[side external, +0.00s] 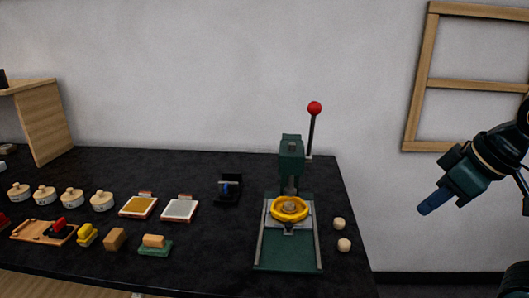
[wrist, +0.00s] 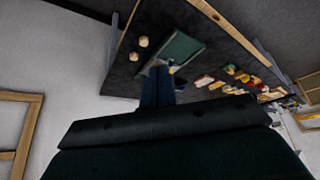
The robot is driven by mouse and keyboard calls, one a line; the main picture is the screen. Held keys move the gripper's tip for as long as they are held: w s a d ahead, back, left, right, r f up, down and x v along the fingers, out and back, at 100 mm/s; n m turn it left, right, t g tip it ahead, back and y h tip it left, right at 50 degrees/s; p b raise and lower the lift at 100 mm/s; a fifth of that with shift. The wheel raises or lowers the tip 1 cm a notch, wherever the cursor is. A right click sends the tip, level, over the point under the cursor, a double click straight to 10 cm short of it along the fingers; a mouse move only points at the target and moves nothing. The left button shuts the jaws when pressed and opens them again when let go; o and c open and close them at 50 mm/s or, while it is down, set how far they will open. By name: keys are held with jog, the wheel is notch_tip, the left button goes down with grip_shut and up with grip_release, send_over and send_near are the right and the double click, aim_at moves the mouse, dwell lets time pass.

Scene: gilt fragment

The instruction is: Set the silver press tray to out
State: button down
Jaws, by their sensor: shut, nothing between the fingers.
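A green press (side external: 291,158) with a red-knobbed lever (side external: 314,109) stands on the dark table. Its green base (side external: 288,258) has two rails running toward the front. The silver press tray (side external: 289,229) sits between the rails, partly hidden under a yellow ring (side external: 290,209), below the press head. My gripper (side external: 425,209) is shut and empty, in the air to the right of the table and well apart from the press. In the wrist view, my blue fingers (wrist: 158,86) are together, and the green base (wrist: 183,47) shows beyond them.
Two pale round knobs (side external: 342,234) lie right of the press. A small black device (side external: 229,189), two flat pads (side external: 180,208), several lidded pots (side external: 102,201) and small blocks (side external: 115,239) stand to the left. A wooden frame (side external: 415,100) hangs on the wall.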

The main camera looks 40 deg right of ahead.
jog(key=c, duration=2.1)
grip_release()
jog(key=o, duration=0.6)
jog(key=shift+w, duration=0.1)
jog(key=shift+c, duration=0.2)
jog(key=w+f+m, duration=0.1)
jog(key=w+m, duration=0.2)
jog(key=w, duration=1.1)
jog(key=m+g+h, duration=0.1)
jog(key=h, duration=0.1)
send_near(289, 223)
jog(key=d+v, duration=0.1)
jog(key=v, duration=0.5)
jog(key=shift+w+a, duration=0.3)
jog(key=shift+a, duration=0.05)
jog(key=shift+f+g, duration=0.15)
jog(key=shift+g, duration=0.15)
jog(key=shift+x, duration=6.8)
jog(key=shift+w+a, duration=0.1)
